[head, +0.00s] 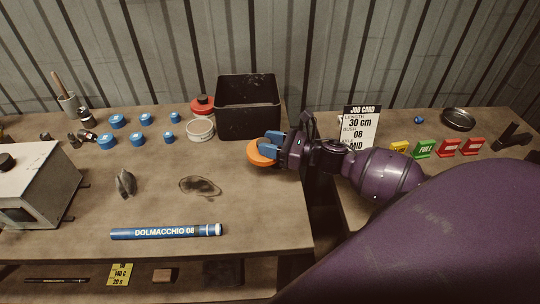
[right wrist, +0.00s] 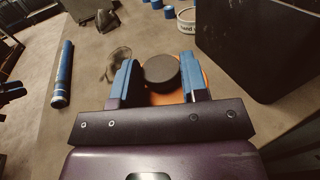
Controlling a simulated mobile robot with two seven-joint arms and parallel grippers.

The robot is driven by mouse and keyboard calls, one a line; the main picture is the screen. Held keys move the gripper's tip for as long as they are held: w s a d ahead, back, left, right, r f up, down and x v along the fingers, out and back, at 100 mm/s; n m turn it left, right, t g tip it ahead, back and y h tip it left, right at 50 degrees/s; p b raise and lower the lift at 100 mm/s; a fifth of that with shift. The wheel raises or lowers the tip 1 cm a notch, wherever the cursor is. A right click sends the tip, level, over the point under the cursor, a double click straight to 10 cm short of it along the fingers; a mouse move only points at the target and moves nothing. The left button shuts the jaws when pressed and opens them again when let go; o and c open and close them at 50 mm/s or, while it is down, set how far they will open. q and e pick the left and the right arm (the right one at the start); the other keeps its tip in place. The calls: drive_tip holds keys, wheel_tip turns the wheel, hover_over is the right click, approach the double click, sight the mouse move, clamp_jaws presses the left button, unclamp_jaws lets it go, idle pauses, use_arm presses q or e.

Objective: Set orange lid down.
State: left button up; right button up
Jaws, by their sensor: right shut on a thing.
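The orange lid (head: 261,153) is held at the right part of the left table, just in front of the black bin. My right gripper (head: 268,148) is shut on it, with blue fingers on either side. In the right wrist view the lid (right wrist: 164,98) shows as an orange rim under a dark round top, between the two blue fingers of my right gripper (right wrist: 160,82). I cannot tell whether the lid touches the table. My left gripper is not in view.
The black bin (head: 247,107) stands behind the lid, beside a white round tub (head: 200,130) and a red container (head: 202,106). A blue tube (head: 166,232) lies near the front edge. A gap separates the left table from the right one, which holds the job card (head: 361,127).

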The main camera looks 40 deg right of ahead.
drive_tip(key=shift+f, duration=2.2)
drive_tip(key=shift+f+b, duration=0.65)
drive_tip(key=shift+b, duration=0.05)
drive_tip(key=shift+s, duration=0.1)
drive_tip(key=o, duration=0.9)
drive_tip(key=shift+f, duration=0.15)
drive_tip(key=shift+s, duration=0.1)
drive_tip(key=shift+r+p, duration=0.75)
drive_tip(key=b+v, duration=0.1)
drive_tip(key=v, duration=1)
drive_tip(key=shift+s+d+b, duration=0.25)
drive_tip(key=shift+b, duration=0.15)
